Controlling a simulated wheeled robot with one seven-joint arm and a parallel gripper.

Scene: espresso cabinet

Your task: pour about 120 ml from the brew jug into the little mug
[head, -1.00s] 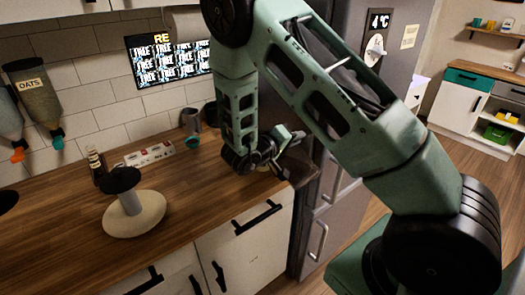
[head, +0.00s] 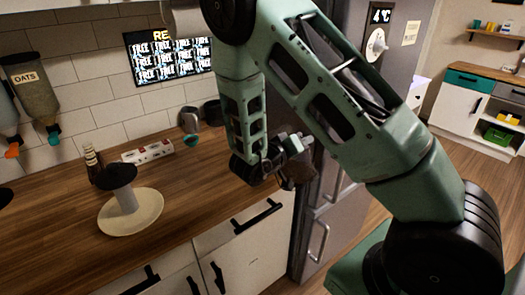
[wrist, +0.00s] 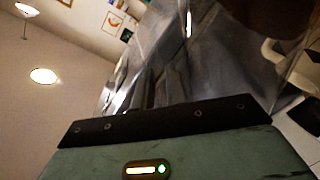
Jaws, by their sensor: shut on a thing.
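My gripper (head: 285,158) is above the right end of the counter, near the fridge, partly hidden behind my own arm. It is shut on a dark, brownish vessel (head: 298,172), which looks like the brew jug. In the wrist view, clear, glassy walls of the jug (wrist: 190,60) fill the middle, with a dark brown patch at the upper right. Its tilt and liquid level cannot be told. A small teal and reddish cup-like thing (head: 192,141) is at the back of the counter, left of my gripper; I cannot tell if it is the little mug.
A grey cup (head: 188,119) and a dark cup (head: 212,111) stand by the back wall. A power strip (head: 148,152), a dark bottle (head: 93,162) and a black-topped stand on a round cream base (head: 130,222) are further left. The counter's front middle (head: 195,205) is clear. The fridge (head: 345,120) bounds the right.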

